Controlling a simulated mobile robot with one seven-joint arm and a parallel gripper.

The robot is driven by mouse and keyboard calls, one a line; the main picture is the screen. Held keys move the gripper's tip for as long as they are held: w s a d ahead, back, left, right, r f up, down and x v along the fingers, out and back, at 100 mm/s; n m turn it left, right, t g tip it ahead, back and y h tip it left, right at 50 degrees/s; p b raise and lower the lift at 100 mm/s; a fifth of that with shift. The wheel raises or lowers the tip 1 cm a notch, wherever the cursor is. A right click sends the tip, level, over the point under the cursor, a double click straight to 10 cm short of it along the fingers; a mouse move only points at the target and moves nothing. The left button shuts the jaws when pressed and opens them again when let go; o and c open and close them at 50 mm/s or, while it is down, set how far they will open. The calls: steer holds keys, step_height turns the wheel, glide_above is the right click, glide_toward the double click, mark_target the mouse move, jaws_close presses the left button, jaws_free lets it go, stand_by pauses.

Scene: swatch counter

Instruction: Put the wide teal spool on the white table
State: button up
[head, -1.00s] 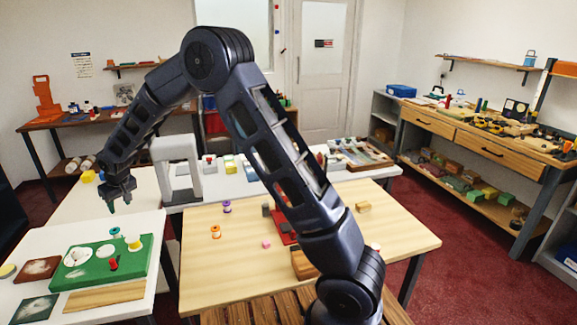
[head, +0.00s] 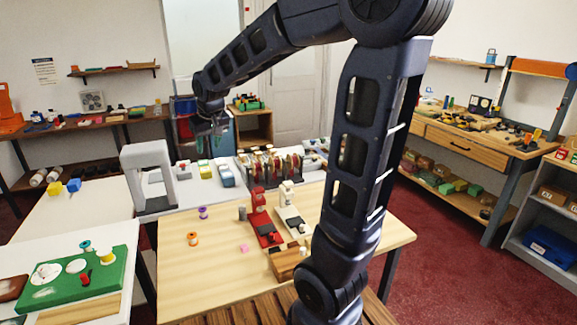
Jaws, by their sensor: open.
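A teal spool (head: 85,246) stands on the green board (head: 45,291) at the left, beside a yellow spool (head: 106,257) and near a small red piece (head: 85,279). The board lies on a white-topped table (head: 122,232) at the near left. Another white surface (head: 95,198) is behind it. My gripper (head: 209,148) is open and empty, raised in front of the far side of the room, well away from the teal spool.
A wooden table (head: 215,275) in the middle holds purple (head: 203,212) and orange (head: 193,239) spools, a red device (head: 264,218) and a white device (head: 289,210). A grey arch (head: 149,175) stands behind it. My arm hides part of the right side.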

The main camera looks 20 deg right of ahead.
steer(key=s+d+f+m+h, duration=0.1)
steer(key=s+d+m, duration=0.2)
steer(key=s+d, duration=1.5)
steer(key=s, duration=0.4)
steer(key=shift+m, duration=0.4)
